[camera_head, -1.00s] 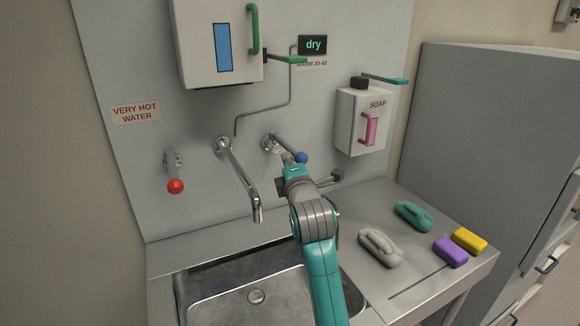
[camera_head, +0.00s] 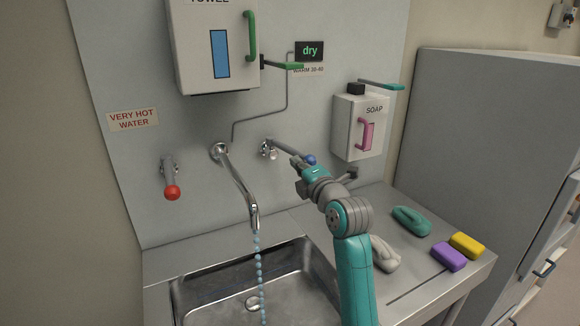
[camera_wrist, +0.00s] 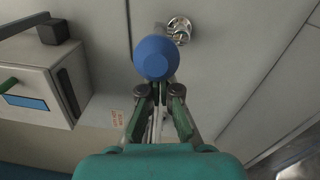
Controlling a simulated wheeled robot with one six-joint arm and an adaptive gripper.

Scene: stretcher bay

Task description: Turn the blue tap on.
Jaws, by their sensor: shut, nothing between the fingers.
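The blue tap is a chrome lever with a blue ball (camera_head: 310,160) at its end, fixed to the wall right of the spout. In the wrist view the blue ball (camera_wrist: 155,57) is large, just beyond my fingertips, with its chrome wall mount behind it. My gripper (camera_wrist: 158,92) is shut and holds nothing; its tips are at the ball's near edge, and I cannot tell if they touch. In the head view my gripper (camera_head: 299,164) is beside the ball and hides part of the lever. Blue drops of water (camera_head: 259,272) fall from the spout (camera_head: 240,185) into the sink.
A red-ended tap (camera_head: 172,192) hangs at the left under a "very hot water" sign (camera_head: 133,119). A towel box (camera_head: 190,60) is above, and a soap dispenser (camera_head: 352,110) is to the right. Sponges (camera_head: 449,257) and other items lie on the right counter. The display (camera_head: 309,51) reads "dry".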

